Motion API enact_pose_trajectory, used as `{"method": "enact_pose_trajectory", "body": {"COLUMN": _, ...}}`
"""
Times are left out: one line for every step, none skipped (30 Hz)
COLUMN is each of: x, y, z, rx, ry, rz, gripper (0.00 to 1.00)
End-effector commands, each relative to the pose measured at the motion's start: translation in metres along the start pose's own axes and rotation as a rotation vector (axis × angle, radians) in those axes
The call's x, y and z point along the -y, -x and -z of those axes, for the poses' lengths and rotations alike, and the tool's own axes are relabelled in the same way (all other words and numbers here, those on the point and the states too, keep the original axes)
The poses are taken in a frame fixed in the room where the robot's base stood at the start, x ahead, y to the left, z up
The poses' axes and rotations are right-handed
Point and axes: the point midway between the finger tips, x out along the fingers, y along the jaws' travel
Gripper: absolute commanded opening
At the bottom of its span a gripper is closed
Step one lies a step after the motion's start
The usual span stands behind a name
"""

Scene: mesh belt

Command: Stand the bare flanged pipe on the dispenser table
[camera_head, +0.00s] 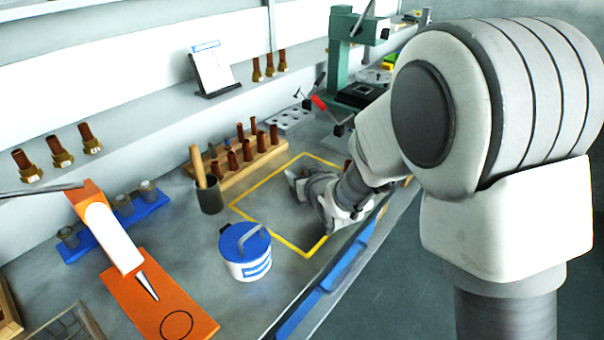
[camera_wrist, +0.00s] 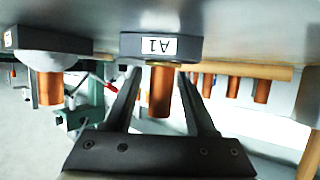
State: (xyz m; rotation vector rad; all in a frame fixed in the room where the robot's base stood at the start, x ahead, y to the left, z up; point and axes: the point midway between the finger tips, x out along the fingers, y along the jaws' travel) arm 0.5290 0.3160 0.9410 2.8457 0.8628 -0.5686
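In the wrist view, which looks upside down, a plain copper pipe (camera_wrist: 160,92) stands on a dark block labelled A1 (camera_wrist: 135,45). My gripper (camera_wrist: 159,74) has its fingers apart, one on each side of this pipe, with gaps visible. A second copper pipe (camera_wrist: 50,90) at the left has a white collar (camera_wrist: 50,60) at its dark block. In the head view my gripper (camera_head: 325,200) is low over the bench at the yellow outline; its fingertips are hidden. The orange dispenser plate (camera_head: 160,300) with a black circle is at lower left, under the orange-and-white dispenser (camera_head: 113,237).
A blue-lidded white canister (camera_head: 245,252) and a dark cup with wooden sticks (camera_head: 208,197) stand between my gripper and the dispenser. A wooden rack of pipes (camera_head: 240,170) and a green press (camera_head: 340,50) are behind. Flanged pipes (camera_head: 60,152) stand on the shelf.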

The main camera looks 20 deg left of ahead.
Motion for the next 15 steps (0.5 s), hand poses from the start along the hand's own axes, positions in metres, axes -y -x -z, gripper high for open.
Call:
{"method": "enact_pose_trajectory", "body": {"x": 0.0, "y": 0.0, "z": 0.0, "rx": 0.0, "ry": 0.0, "rz": 0.0, "gripper": 0.56}}
{"method": "enact_pose_trajectory", "body": {"x": 0.0, "y": 0.0, "z": 0.0, "rx": 0.0, "ry": 0.0, "rz": 0.0, "gripper": 0.56}}
{"method": "enact_pose_trajectory", "body": {"x": 0.0, "y": 0.0, "z": 0.0, "rx": 0.0, "ry": 0.0, "rz": 0.0, "gripper": 0.56}}
{"method": "enact_pose_trajectory", "body": {"x": 0.0, "y": 0.0, "z": 0.001, "rx": 0.0, "ry": 0.0, "rz": 0.0, "gripper": 0.56}}
{"method": "enact_pose_trajectory", "body": {"x": 0.0, "y": 0.001, "z": 0.001, "rx": 0.0, "ry": 0.0, "rz": 0.0, "gripper": 0.56}}
{"method": "enact_pose_trajectory", "body": {"x": 0.0, "y": 0.001, "z": 0.003, "rx": 0.0, "ry": 0.0, "rz": 0.0, "gripper": 0.56}}
{"method": "enact_pose_trajectory", "body": {"x": 0.0, "y": 0.002, "z": 0.004, "rx": 0.0, "ry": 0.0, "rz": 0.0, "gripper": 0.56}}
{"method": "enact_pose_trajectory", "body": {"x": 0.0, "y": 0.003, "z": 0.005, "rx": 0.0, "ry": 0.0, "rz": 0.0, "gripper": 0.56}}
{"method": "enact_pose_trajectory", "body": {"x": 0.0, "y": 0.008, "z": 0.004, "rx": 0.0, "ry": -0.001, "rz": 0.0, "gripper": 0.56}}
{"method": "enact_pose_trajectory", "body": {"x": 0.0, "y": 0.012, "z": 0.004, "rx": 0.0, "ry": -0.001, "rz": 0.0, "gripper": 0.56}}
{"method": "enact_pose_trajectory", "body": {"x": 0.0, "y": 0.017, "z": 0.004, "rx": 0.0, "ry": -0.001, "rz": 0.0, "gripper": 0.56}}
{"method": "enact_pose_trajectory", "body": {"x": 0.0, "y": 0.024, "z": 0.004, "rx": -0.001, "ry": -0.001, "rz": -0.001, "gripper": 0.56}}
{"method": "enact_pose_trajectory", "body": {"x": 0.0, "y": 0.03, "z": 0.004, "rx": -0.001, "ry": -0.001, "rz": -0.001, "gripper": 0.56}}
{"method": "enact_pose_trajectory", "body": {"x": 0.0, "y": 0.036, "z": 0.004, "rx": -0.001, "ry": -0.002, "rz": -0.001, "gripper": 0.56}}
{"method": "enact_pose_trajectory", "body": {"x": 0.0, "y": 0.044, "z": 0.005, "rx": -0.002, "ry": -0.002, "rz": -0.001, "gripper": 0.56}}
